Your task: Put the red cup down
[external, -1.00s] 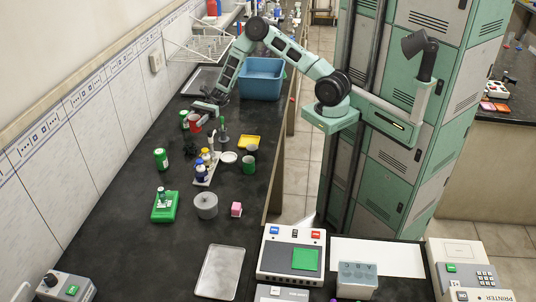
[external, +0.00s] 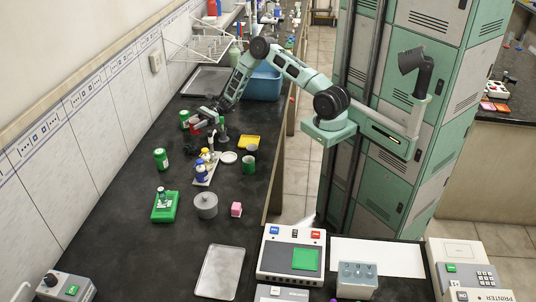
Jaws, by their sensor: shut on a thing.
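The red cup (external: 193,123) is at the far left part of the dark bench in the external view, close to a green container (external: 185,117). My gripper (external: 201,119) is shut on the red cup, reaching it from the right. The gripper hides much of the cup. I cannot tell whether the cup's base touches the bench.
A rack with small bottles (external: 202,172) stands nearer on the bench. A white dish (external: 229,157), yellow tray (external: 249,142) and green cup (external: 249,165) lie to the right. A blue tub (external: 264,84) is behind. Open bench (external: 115,215) lies nearer, at left.

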